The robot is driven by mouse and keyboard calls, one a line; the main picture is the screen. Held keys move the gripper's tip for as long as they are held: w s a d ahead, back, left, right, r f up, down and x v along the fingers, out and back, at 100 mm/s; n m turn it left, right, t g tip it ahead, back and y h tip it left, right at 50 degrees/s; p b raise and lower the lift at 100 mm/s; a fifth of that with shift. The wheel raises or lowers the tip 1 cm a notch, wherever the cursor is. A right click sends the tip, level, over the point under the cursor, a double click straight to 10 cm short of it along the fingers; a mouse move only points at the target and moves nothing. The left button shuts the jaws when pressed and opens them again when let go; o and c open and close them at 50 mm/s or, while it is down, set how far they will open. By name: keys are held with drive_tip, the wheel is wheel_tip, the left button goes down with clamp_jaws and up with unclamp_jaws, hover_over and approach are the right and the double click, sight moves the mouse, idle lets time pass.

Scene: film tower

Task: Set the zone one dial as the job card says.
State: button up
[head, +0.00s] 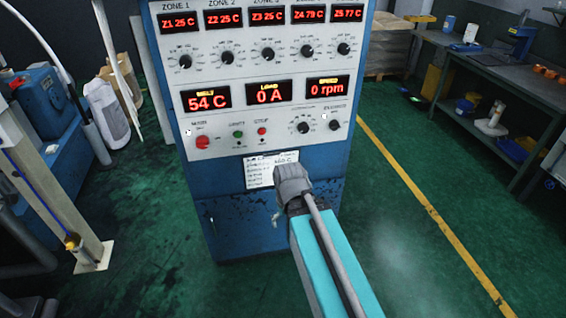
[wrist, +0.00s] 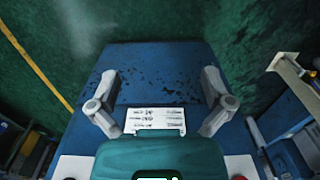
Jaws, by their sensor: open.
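The zone one dial (head: 185,61) is a black knob at the upper left of a grey control panel, under the red readout (head: 179,20) showing Z1 25 C. Its pointer setting is too small to tell. The white job card (head: 258,172) is fixed to the cabinet below the panel, its right part hidden by my gripper (head: 290,180); its print is too small to read. The card also shows in the wrist view (wrist: 155,121). My gripper, also in the wrist view (wrist: 160,90), is open and empty in front of the cabinet's lower part, well below the dial.
Several similar dials run right of it, including the zone two dial (head: 227,58). A red knob (head: 202,142) sits lower left on the panel. Green floor right of the cabinet is clear.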

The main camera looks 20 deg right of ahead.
drive_tip(key=shift+c, duration=0.6)
drive_tip(key=w+a+r+n+t+h+p, duration=0.25)
drive_tip(key=w+r+n+t+p, duration=0.25)
drive_tip(key=w+r+n, duration=0.45)
drive_tip(key=w+a+r+n+t+h+p, duration=0.2)
drive_tip(key=w+r+n+t+h+p, duration=0.3)
drive_tip(key=w+r+n, duration=0.4)
drive_tip(key=n+t+y+p, duration=0.6)
drive_tip(key=n+t+p, duration=0.2)
drive_tip(key=n, duration=1.1)
approach(185, 63)
drive_tip(key=s, duration=0.4)
drive_tip(key=shift+a, duration=0.15)
drive_tip(key=shift+w, duration=0.2)
drive_tip(key=w, duration=0.9)
drive_tip(key=w+d, duration=0.1)
drive_tip(key=w, duration=0.3)
drive_tip(key=shift+w, duration=0.25)
